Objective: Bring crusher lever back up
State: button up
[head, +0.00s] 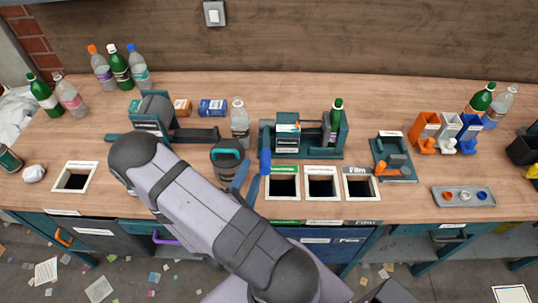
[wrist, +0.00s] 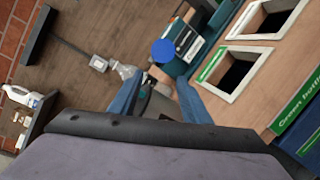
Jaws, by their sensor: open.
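A teal crusher-like machine (head: 333,152) stands behind the row of bin openings, with a green bottle (head: 336,115) upright in it. A lever with a blue knob (head: 265,162) is at its front left side, the knob low near the counter. The round knob (wrist: 163,50) also shows in the wrist view, just beyond the fingertips and between their lines; its shaft is mostly hidden. My gripper (head: 250,172) is open and empty, close to the left of the knob. Its two blue fingers stand apart in the wrist view (wrist: 160,80). I cannot tell whether either finger touches the lever.
Framed bin openings (head: 322,170) lie to the right. Another teal machine (head: 118,137) is at the left.

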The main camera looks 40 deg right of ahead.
aim_at(269, 151)
jog(key=shift+s+d+r+n+g+h, duration=0.15)
jog(key=shift+s+d+r+h, duration=0.3)
jog(key=shift+s+d, duration=0.15)
jog(key=shift+s+d+r+n+g+h, duration=0.15)
jog(key=shift+s+d+r+h, duration=0.25)
jog(key=shift+d, duration=0.25)
jog(key=shift+d, duration=0.1)
jog(key=shift+p+x, duration=1)
jog(key=shift+x, duration=1.55)
jog(key=shift+p+x, duration=0.3)
jog(key=shift+x, duration=0.7)
grip_shut()
